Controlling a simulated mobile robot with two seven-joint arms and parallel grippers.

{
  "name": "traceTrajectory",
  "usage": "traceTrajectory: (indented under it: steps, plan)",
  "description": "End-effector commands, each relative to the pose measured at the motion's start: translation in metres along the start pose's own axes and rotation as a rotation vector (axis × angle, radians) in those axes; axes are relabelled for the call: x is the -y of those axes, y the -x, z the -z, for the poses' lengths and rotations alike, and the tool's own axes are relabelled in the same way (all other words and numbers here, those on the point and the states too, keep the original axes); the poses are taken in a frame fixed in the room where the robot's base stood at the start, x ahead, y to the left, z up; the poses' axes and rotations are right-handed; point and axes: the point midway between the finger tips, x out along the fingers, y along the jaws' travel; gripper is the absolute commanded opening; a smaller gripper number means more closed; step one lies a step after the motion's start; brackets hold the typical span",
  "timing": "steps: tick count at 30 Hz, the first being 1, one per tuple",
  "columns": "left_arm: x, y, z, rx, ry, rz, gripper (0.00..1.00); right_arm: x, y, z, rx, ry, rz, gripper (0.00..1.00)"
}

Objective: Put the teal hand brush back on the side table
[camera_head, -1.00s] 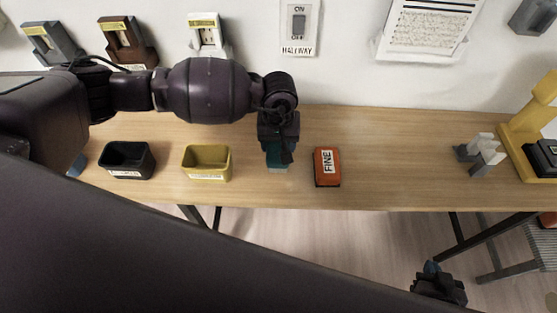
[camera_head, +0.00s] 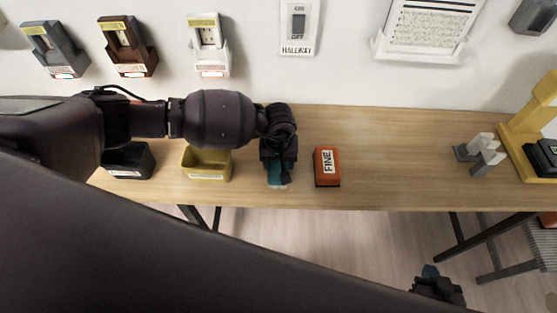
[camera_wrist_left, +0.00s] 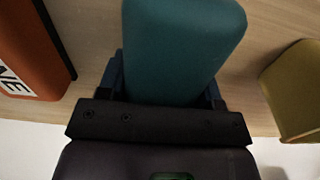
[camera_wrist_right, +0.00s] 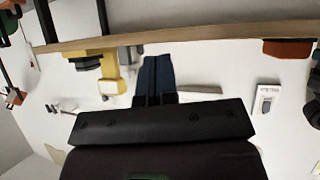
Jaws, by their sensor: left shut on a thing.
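The teal hand brush (camera_wrist_left: 185,45) fills the middle of the left wrist view, between the fingers of my left gripper (camera_wrist_left: 165,85). In the head view my left gripper (camera_head: 278,165) is over the wooden table, between the yellow bin and the orange FINE block. Only a small part of the brush (camera_head: 277,174) shows there, below the gripper. I cannot tell whether the brush touches the tabletop. My right gripper (camera_head: 432,272) is low in front of the table. In the right wrist view its fingers (camera_wrist_right: 155,78) are together and empty.
The wooden table (camera_head: 400,140) runs along the wall. It bears a black bin (camera_head: 130,162), a yellow bin (camera_head: 205,165), an orange FINE block (camera_head: 327,166), grey blocks (camera_head: 480,155) and a yellow stand (camera_head: 520,130). A grey ribbed surface (camera_head: 542,243) stands lower right.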

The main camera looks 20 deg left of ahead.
Motion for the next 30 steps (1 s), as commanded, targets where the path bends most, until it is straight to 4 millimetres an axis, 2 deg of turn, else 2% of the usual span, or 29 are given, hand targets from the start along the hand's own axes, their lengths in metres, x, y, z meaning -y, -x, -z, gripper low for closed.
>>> traceTrajectory:
  steps: [10, 11, 15, 25, 30]
  plan:
    - [0.0, -0.007, 0.0, 0.0, 0.0, 0.0, 0.35, 0.002, -0.007, 0.002, -0.014, 0.002, 0.003, 0.0]
    - [0.0, -0.007, 0.0, 0.0, 0.0, 0.0, 0.62, 0.001, -0.007, 0.002, -0.014, 0.002, 0.003, 0.0]
    - [0.0, -0.006, 0.0, 0.0, 0.0, 0.0, 0.84, 0.001, -0.006, 0.002, -0.014, 0.002, 0.003, 0.0]
    - [0.0, -0.005, 0.0, 0.0, 0.001, 0.0, 0.85, 0.0, -0.002, -0.004, 0.002, 0.0, 0.0, 0.0]
    - [0.0, 0.002, 0.001, -0.001, 0.001, -0.001, 0.85, -0.001, 0.003, 0.0, 0.005, 0.0, -0.001, 0.0]
